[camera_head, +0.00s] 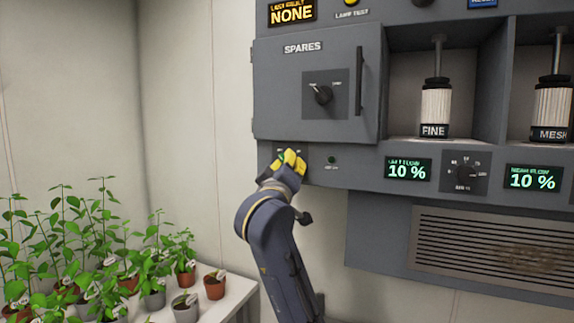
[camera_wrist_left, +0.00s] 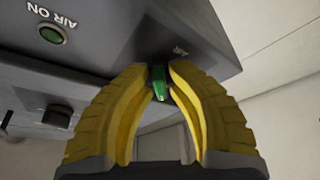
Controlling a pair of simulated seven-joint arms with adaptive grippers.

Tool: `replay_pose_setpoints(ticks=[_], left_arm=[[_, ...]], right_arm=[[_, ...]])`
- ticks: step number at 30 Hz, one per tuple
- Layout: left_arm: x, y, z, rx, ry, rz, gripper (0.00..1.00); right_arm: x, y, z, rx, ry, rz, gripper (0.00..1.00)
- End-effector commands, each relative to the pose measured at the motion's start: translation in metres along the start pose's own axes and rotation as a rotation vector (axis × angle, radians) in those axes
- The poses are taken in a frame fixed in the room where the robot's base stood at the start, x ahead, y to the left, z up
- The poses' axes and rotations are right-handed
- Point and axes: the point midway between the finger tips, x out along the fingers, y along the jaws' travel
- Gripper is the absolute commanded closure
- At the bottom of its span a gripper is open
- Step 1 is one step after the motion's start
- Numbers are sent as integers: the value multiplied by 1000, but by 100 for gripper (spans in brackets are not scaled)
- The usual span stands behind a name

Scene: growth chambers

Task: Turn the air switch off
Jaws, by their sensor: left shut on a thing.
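The air switch (camera_wrist_left: 158,84) is a small green lever under an upside-down AIR label in the left wrist view. In the head view it is hidden behind my left gripper (camera_head: 291,158), which is at the lower left of the grey panel. The yellow fingers of my left gripper (camera_wrist_left: 157,75) are shut on the lever from both sides, near its tip. The AIR ON lamp (camera_wrist_left: 53,34) is a dark green round light beside it; it also shows in the head view (camera_head: 332,160). My right gripper is not in view.
Above is the SPARES door (camera_head: 290,100) with a dark knob (camera_head: 323,95) and handle. To the right are a 10 % display (camera_head: 408,170), a rotary knob (camera_head: 465,173) and FINE and MESH cartridges. Potted plants (camera_head: 214,285) stand on a white bench at lower left.

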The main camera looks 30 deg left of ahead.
Motion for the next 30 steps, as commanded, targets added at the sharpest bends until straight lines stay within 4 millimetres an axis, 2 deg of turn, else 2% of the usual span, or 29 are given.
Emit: replay_pose_setpoints(ticks=[1, 21, 22, 24, 26, 30], left_arm=[[0, 4, -4, -21, 9, 3, 100], [0, 4, -6, -67, 12, -17, 100], [0, 4, -6, -67, 12, -17, 79], [0, 3, -5, -66, 11, -18, 71], [0, 3, -5, -65, 10, -19, 67], [0, 2, -3, -64, 6, -21, 67]], right_arm=[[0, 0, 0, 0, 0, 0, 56], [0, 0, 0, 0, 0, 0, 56], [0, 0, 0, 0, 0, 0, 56], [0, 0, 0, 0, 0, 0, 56], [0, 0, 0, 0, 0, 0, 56], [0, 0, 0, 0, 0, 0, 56]])
